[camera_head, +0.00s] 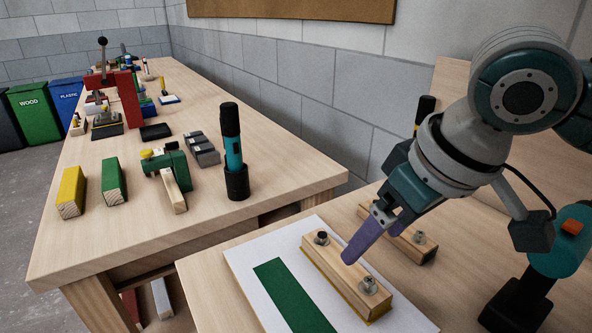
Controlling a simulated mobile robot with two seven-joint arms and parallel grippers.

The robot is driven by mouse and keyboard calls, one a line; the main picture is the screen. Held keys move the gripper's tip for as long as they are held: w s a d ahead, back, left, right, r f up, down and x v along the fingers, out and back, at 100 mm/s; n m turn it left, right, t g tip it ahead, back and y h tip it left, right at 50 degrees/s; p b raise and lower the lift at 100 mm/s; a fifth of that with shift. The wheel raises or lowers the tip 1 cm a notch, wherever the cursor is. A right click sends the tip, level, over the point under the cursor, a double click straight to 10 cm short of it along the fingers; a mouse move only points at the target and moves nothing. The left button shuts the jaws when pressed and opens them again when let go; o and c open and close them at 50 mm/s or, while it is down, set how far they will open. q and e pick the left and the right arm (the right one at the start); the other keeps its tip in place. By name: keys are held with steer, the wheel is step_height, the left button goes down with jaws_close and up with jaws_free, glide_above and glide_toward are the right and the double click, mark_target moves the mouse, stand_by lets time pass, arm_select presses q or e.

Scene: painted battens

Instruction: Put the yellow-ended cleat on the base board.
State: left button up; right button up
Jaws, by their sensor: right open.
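A wooden cleat (335,273) with two metal bolt heads on top lies on the white base board (250,257), right of a green painted strip (291,295). Yellow shows along the cleat's lower edge and near end. My right gripper (360,247) has purple fingers and is open. Its fingertips are above and just behind this cleat, apparently apart from it. A second wooden cleat (421,251) with a bolt head and a dark end lies behind, partly hidden by the fingers. My left gripper is out of view.
A teal cordless tool (560,245) stands at the right. On the left bench are a yellow batten (72,192), a green batten (113,181), a green clamp-like tool (168,170) and a teal-and-black torch-like tool (232,145) in a holder. A gap separates the benches.

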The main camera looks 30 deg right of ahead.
steer(key=s+a+f, duration=0.1)
steer(key=s+a, duration=0.1)
steer(key=s, duration=0.6)
steer(key=s+a+f+g, duration=0.1)
steer(key=s+a+f, duration=0.1)
steer(key=s, duration=0.5)
steer(key=shift+s+a+n, duration=0.4)
steer(key=shift+a, duration=0.4)
